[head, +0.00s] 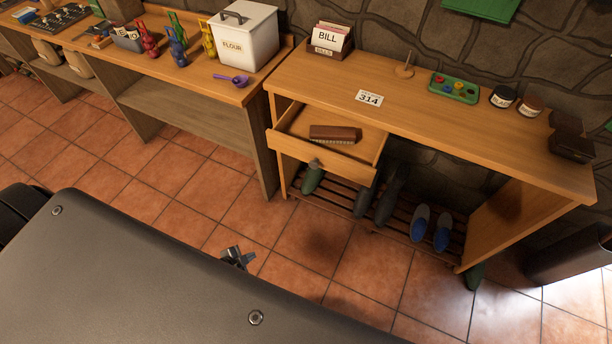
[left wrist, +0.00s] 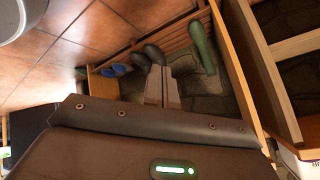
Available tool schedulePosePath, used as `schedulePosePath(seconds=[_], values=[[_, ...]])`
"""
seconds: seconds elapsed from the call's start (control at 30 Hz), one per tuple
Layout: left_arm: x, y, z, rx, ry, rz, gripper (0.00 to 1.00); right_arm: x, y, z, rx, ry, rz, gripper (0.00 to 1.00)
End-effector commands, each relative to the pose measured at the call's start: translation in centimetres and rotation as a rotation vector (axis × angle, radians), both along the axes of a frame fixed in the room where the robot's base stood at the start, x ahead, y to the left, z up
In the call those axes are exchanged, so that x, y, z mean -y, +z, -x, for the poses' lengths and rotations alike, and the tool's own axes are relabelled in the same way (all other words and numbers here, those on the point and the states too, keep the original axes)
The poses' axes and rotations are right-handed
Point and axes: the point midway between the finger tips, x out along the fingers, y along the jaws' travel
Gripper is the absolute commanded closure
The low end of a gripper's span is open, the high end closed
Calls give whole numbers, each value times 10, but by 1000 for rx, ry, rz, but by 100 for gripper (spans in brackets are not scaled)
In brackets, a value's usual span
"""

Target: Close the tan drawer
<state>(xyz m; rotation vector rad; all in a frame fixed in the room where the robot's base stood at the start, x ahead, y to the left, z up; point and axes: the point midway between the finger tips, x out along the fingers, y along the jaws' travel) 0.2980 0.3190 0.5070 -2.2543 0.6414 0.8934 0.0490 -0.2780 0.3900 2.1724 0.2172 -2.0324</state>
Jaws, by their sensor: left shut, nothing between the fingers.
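The tan drawer (head: 322,160) stands pulled out of the left end of the wooden bench (head: 440,108) in the head view. A brown brush (head: 334,134) lies inside it, and a small knob shows on its front. My left gripper (head: 237,258) is in front of the bench, to the lower left of the drawer and apart from it. In the left wrist view its fingers (left wrist: 162,88) are together with nothing between them. Wooden panels show at the right of that view; I cannot tell which is the drawer. My right gripper is not in view.
Shoes (head: 430,228) stand on a slatted rack (head: 396,230) under the bench. A bill box (head: 330,44), a 314 card (head: 369,98), a green tray (head: 454,88) and jars are on top. A second bench with a flour bin (head: 244,36) stands left. The tiled floor before the drawer is clear.

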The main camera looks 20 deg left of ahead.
Motion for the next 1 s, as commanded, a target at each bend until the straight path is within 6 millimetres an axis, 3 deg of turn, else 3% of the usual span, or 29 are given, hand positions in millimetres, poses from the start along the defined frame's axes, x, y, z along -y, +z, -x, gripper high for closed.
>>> schedulePosePath(seconds=[0.03,0.13,0.2,0.3,0.4,0.53,0.73,1.0], values=[[-5,28,-41,166,-130,-45,100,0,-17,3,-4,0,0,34],[1,108,-95,492,-385,-156,100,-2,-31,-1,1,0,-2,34],[12,160,-114,693,-534,-235,100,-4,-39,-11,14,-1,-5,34],[27,220,-123,926,-692,-330,100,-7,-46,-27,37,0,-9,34],[39,258,-121,1081,-789,-392,100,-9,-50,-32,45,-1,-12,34],[46,279,-118,1169,-838,-428,100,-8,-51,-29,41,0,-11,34],[50,283,-121,1177,-841,-431,100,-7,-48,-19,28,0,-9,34],[81,286,-153,1176,-836,-430,100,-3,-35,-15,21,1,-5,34]])
